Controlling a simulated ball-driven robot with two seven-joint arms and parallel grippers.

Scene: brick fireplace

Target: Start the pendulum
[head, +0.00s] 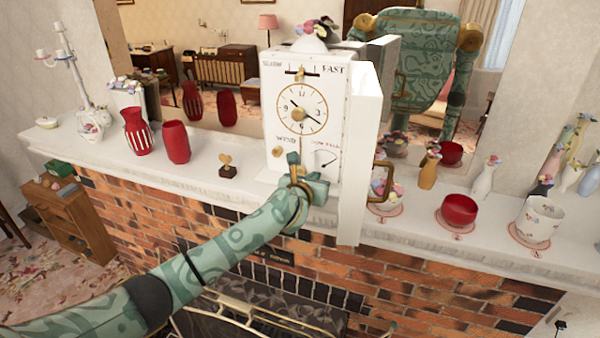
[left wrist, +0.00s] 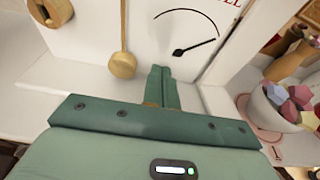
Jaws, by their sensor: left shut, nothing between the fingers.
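A white clock (head: 270,115) stands on the mantel, with a dial, a slow-to-fast slider on top and a small gauge at lower right. Its front door (head: 355,200) is swung open to the right. The pendulum (head: 301,143) hangs below the dial; my gripper covers its lower part in the head view. In the left wrist view its round golden bob (left wrist: 122,65) hangs in front of the clock face. My left gripper (head: 293,158) is shut and empty, its fingertips (left wrist: 160,72) just right of the bob, with a small gap visible. My right gripper is not in view.
The winding knob (head: 278,151) is left of the pendulum. The door handle (head: 382,182) juts out at right.

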